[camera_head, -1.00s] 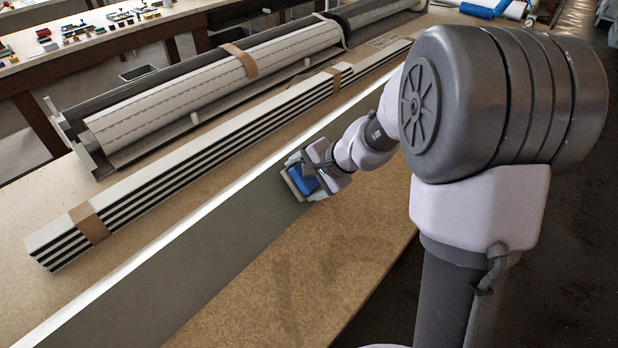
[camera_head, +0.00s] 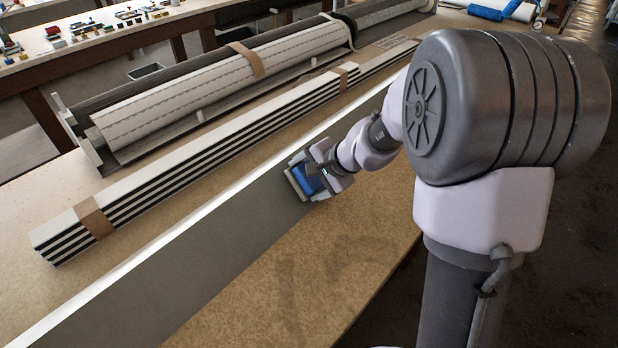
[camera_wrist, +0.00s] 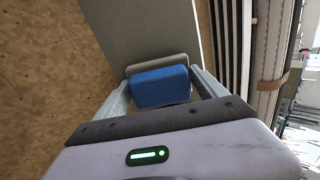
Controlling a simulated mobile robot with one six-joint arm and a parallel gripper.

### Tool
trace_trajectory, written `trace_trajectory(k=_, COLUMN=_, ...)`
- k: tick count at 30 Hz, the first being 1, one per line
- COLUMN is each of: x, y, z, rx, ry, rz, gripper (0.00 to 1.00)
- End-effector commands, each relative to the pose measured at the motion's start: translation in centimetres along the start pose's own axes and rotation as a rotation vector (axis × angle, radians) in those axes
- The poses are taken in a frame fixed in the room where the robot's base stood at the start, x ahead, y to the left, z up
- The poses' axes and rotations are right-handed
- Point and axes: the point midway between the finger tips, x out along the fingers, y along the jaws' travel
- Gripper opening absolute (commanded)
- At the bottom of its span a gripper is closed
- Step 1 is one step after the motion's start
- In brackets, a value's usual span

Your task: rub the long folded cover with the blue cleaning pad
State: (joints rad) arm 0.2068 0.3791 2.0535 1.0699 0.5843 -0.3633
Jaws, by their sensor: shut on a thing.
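The long folded cover (camera_head: 215,220) is a grey panel with a bright white top edge, running diagonally along the bench in the head view. Its grey face also shows at the top of the wrist view (camera_wrist: 150,30). My gripper (camera_head: 316,180) is at the cover's near face, shut on the blue cleaning pad (camera_head: 306,180). In the wrist view the blue pad (camera_wrist: 160,86) sits between both fingers, with a grey layer on its far side. That layer appears to be against the cover's face; exact contact is hard to tell.
A striped bundle of white profiles (camera_head: 200,162) with brown straps lies behind the cover. Behind it is a white slatted roll (camera_head: 190,96) in a dark housing. The bench top (camera_head: 330,270) in front of the cover is bare.

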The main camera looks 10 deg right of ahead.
Motion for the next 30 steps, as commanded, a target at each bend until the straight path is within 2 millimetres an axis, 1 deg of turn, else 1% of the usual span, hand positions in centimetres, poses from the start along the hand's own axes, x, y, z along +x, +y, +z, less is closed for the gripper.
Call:
trace_trajectory(k=13, x=0.9, y=0.0, z=0.0, rx=0.0, ry=0.0, rz=0.0, gripper=0.43)
trace_trajectory(k=17, x=0.9, y=0.0, z=-0.2, rx=0.001, ry=0.001, rz=0.0, gripper=0.43)
trace_trajectory(k=20, x=0.8, y=-0.1, z=-1.0, rx=0.002, ry=0.002, rz=0.0, gripper=0.43)
trace_trajectory(k=25, x=0.7, y=-0.2, z=-3.1, rx=0.002, ry=0.001, rz=0.0, gripper=0.43)
trace_trajectory(k=30, x=0.7, y=-0.3, z=-4.3, rx=0.001, ry=0.001, rz=0.0, gripper=0.43)
